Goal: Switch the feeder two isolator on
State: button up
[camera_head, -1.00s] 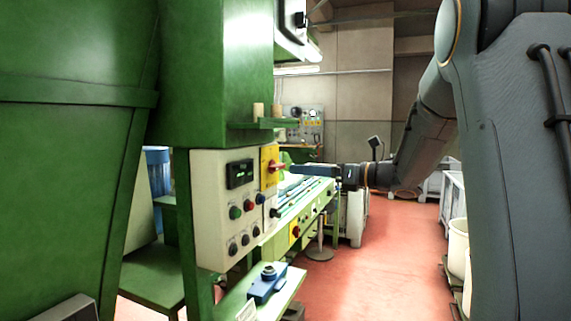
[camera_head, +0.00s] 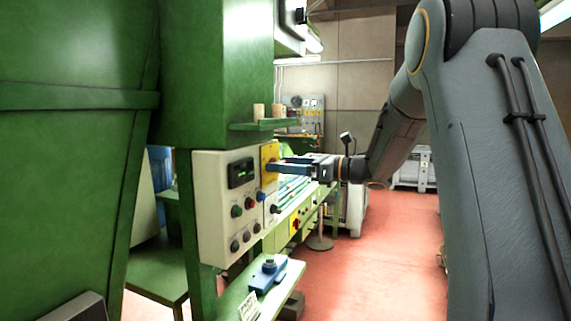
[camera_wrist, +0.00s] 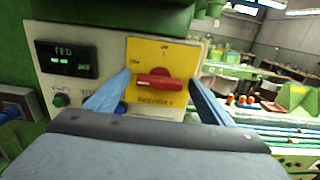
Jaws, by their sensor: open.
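The isolator is a yellow plate (camera_wrist: 176,58) with a red rotary handle (camera_wrist: 155,82), on the right of a pale control panel (camera_head: 217,190). The handle lies close to horizontal in the wrist view. Small lettering on the plate is only partly readable. My gripper (camera_wrist: 160,85) is open, its two blue fingers reaching toward the plate on either side of the red handle. I cannot tell whether either finger touches it. In the head view my gripper (camera_head: 283,164) comes from the right and covers most of the handle.
A dark display (camera_wrist: 67,59) and several push buttons sit on the panel left of the isolator. A green ledge (camera_head: 260,125) holding corks juts out above. A blue device (camera_head: 268,274) stands on a low green shelf. Red floor (camera_head: 380,255) is open to the right.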

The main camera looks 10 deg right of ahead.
jog(key=c, duration=1)
jog(key=shift+c, duration=0.2)
jog(key=shift+w+d+f+m+b, duration=0.1)
jog(key=shift+m+b, duration=0.2)
jog(key=shift+m, duration=4.2)
jog(key=shift+w+m+b, duration=0.1)
jog(key=shift+m+b, duration=0.2)
jog(key=shift+m, duration=4.2)
